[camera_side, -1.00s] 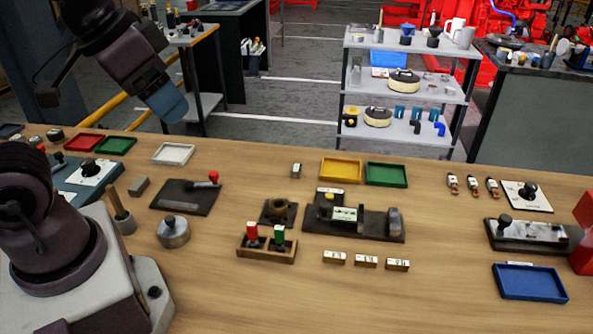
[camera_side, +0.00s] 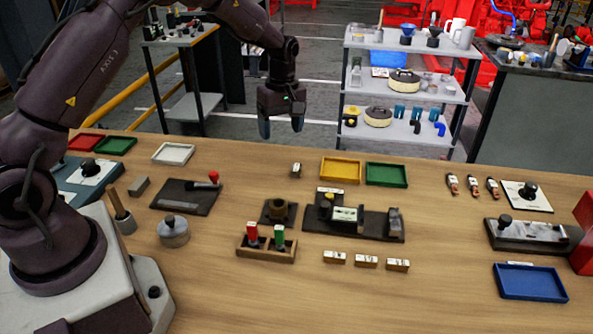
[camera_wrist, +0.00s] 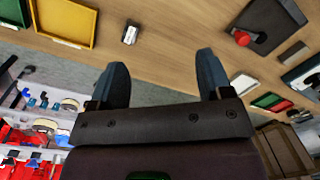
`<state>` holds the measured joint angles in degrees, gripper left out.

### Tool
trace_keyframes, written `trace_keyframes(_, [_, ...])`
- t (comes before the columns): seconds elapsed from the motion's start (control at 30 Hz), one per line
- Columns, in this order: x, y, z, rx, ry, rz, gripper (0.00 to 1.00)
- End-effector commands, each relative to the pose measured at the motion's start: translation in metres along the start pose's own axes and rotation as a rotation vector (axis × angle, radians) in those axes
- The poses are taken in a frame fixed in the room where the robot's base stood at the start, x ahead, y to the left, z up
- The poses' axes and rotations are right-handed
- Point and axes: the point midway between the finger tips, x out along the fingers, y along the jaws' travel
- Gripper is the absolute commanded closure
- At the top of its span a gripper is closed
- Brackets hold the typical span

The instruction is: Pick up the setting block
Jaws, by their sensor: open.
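A small grey block with a pale labelled top (camera_side: 296,169) stands alone on the wooden table, left of the yellow tray. It looks like the setting block, but its label is too small to read. It also shows in the wrist view (camera_wrist: 130,33), beyond the fingertips and left of centre. My gripper (camera_side: 281,126) hangs fingers down, open and empty, above and apart from the block, near the far table edge. Its two blue-grey fingers (camera_wrist: 161,60) are spread wide in the wrist view. Several similar labelled blocks (camera_side: 366,261) lie nearer the front of the table.
Yellow (camera_side: 341,169) and green (camera_side: 386,174) trays lie right of the lone block. A dark fixture (camera_side: 375,226) and a wooden holder with red and green pieces (camera_side: 266,254) stand in front. A dark plate with a red knob (camera_side: 187,198) lies left. Table around the block is clear.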

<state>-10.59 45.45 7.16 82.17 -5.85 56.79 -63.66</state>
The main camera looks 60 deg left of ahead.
Motion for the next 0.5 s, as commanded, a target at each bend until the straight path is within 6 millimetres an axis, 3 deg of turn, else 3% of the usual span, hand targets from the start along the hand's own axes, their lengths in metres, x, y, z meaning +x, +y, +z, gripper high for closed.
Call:
trace_keyframes(0.03, [0.018, 0.012, -0.010, -0.126, 0.002, -0.009, 0.28])
trace_keyframes(0.13, [0.033, 0.031, -0.022, -0.377, 0.008, 0.004, 0.28])
trace_keyframes(0.3, [0.015, 0.057, -0.030, -0.703, 0.005, 0.076, 0.28])
trace_keyframes(0.5, [0.015, 0.057, -0.029, -0.895, -0.007, 0.071, 0.28])
